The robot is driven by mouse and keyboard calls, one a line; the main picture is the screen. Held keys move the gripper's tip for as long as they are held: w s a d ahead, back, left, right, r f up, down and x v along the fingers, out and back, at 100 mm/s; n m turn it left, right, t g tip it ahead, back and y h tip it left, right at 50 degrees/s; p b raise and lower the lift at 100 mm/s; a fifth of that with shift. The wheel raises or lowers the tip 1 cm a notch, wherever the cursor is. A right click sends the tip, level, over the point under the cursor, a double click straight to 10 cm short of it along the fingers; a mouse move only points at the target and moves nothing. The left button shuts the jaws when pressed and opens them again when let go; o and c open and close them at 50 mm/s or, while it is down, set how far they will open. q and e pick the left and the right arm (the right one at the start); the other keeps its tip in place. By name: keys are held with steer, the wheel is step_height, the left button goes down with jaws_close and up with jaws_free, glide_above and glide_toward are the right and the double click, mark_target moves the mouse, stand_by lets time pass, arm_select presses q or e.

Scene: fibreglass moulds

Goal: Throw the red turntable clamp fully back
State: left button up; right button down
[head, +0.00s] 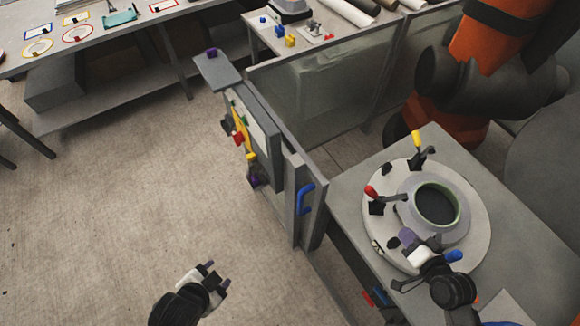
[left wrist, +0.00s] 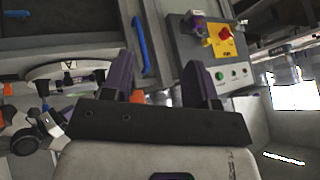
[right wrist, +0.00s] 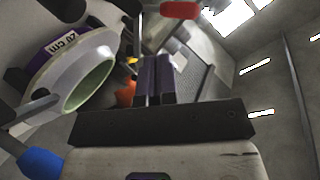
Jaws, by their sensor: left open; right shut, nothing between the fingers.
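The red turntable clamp (head: 371,192) stands at the left side of the round turntable (head: 476,220), its red handle raised and its metal arm reaching towards the ring-shaped mould (head: 405,218). Its red handle also shows at the top of the right wrist view (right wrist: 180,9). My right gripper (head: 406,238) is shut and empty, low over the turntable in front of the red clamp and apart from its handle. In the right wrist view its fingers (right wrist: 155,80) are together, beside the mould (right wrist: 85,85). My left gripper (head: 217,274) is open and empty above the floor.
A yellow clamp (head: 416,138) stands upright behind the mould; a blue clamp handle (head: 454,256) lies close to my right wrist. A control panel (head: 262,140) and blue door handle (head: 305,198) are left of the turntable table. An orange robot arm (head: 480,45) stands behind.

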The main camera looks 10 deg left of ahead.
arm_select(q)
steer(key=shift+s+f+n+g, duration=0.4)
steer(key=shift+s+n+g, duration=0.25)
steer(key=shift+s+n, duration=0.25)
steer(key=shift+s+f+n+g, duration=0.35)
steer(key=shift+s+n+g, duration=0.25)
steer(key=shift+s+n, duration=0.25)
steer(key=shift+s+f+n+g, duration=0.4)
steer(key=shift+s+n+g, duration=0.25)
steer(key=shift+s+n, duration=0.25)
arm_select(e)
steer(key=w+a+f+m+t, duration=0.1)
steer(key=w+a+m+t, duration=0.1)
steer(key=w+a, duration=0.5)
steer(key=shift+w+f+m, duration=0.35)
steer(key=shift+w+m, duration=0.05)
steer(key=shift+w, duration=1.4)
arm_select(q)
steer(key=shift+w, duration=0.15)
